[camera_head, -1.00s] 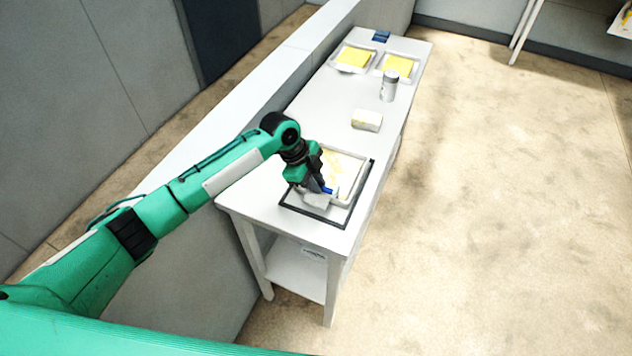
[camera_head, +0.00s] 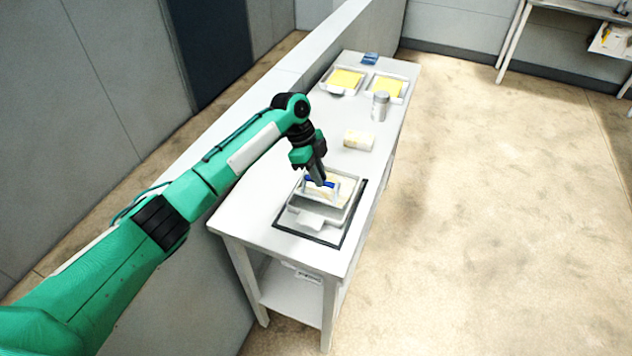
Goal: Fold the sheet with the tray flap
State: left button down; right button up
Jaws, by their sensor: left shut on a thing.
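A white tray (camera_head: 345,215) lies inside a dark outlined square on the near part of the white table. A pale flap (camera_head: 318,194) with a blue grip (camera_head: 330,184) stands raised over the tray. My left gripper (camera_head: 321,180) is shut on the blue grip from above. Pale yellow sheet shows in the tray behind the flap; most of it is hidden by the flap and gripper. My right gripper is not in view.
A white block (camera_head: 358,140) and a grey cylinder (camera_head: 380,106) stand farther back on the table (camera_head: 265,205). Two trays with yellow sheets (camera_head: 346,79) (camera_head: 386,88) and a blue block (camera_head: 370,59) are at the far end. A low wall runs along the left side.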

pick_arm(q)
jog(key=shift+f, duration=0.2)
dwell(0.3)
jog(key=c, duration=1.6)
grip_release()
jog(key=shift+w, duration=0.15)
jog(key=shift+o, duration=1)
jog(key=shift+w+d+f, duration=0.1)
jog(key=shift+w+f, duration=0.05)
jog(key=shift+w, duration=0.05)
jog(key=shift+a+r, duration=0.2)
jog(key=shift+r, duration=0.25)
jog(key=b+v, duration=0.4)
jog(key=v, duration=0.9)
jog(key=shift+w, duration=0.15)
